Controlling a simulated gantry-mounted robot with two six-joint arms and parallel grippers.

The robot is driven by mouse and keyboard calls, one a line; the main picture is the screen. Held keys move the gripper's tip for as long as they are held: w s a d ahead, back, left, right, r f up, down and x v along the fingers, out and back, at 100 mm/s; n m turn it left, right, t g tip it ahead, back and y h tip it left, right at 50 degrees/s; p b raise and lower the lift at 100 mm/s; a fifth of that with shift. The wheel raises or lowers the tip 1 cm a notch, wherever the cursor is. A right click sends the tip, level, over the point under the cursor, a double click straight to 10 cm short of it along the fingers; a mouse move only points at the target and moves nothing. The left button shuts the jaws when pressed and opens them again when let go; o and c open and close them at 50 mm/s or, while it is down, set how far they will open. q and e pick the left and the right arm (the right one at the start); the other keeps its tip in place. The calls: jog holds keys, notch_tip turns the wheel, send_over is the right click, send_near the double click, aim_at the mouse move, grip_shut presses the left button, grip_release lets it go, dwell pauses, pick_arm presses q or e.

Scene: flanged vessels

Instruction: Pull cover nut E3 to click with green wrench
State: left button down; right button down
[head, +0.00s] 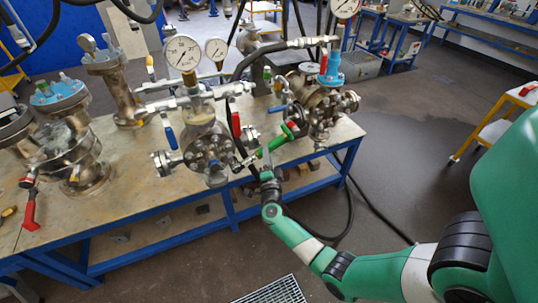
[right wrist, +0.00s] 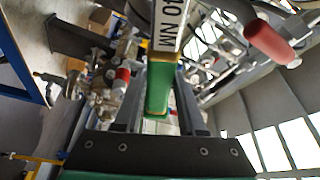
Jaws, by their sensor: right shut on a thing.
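The green wrench (head: 275,143) is held in my right gripper (head: 267,174) at the front edge of the bench. In the right wrist view its green handle (right wrist: 160,88) sits between my two fingers (right wrist: 158,105), with a "10 NM" label beyond it. My right gripper is shut on it. The wrench's far end points left toward the middle flanged vessel (head: 208,150), whose round front cover (head: 207,158) carries several nuts. I cannot tell which nut is E3, nor whether the wrench touches one. My left gripper is out of view.
Pressure gauges (head: 183,53) stand above the middle vessel. A second vessel with a blue fitting (head: 331,68) stands close on the right. Other vessels (head: 75,130) crowd the bench's left. A red-handled tool (head: 29,212) lies at the left. A black hose (head: 350,205) hangs in front.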

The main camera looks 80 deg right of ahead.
jog(key=shift+w+d, duration=0.1)
jog(key=shift+w+d+b, duration=0.55)
jog(key=shift+w+d, duration=0.15)
jog(key=shift+d, duration=0.2)
jog(key=s+a+f+m+g+y+p, duration=0.1)
jog(key=s+a+f+m+y+p, duration=0.1)
jog(key=f+m, duration=0.4)
jog(key=shift+s+a+f+p, duration=0.2)
jog(key=shift+s+a+p, duration=0.4)
jog(key=shift+s+a, duration=0.25)
jog(key=shift+d, duration=0.1)
dwell(0.4)
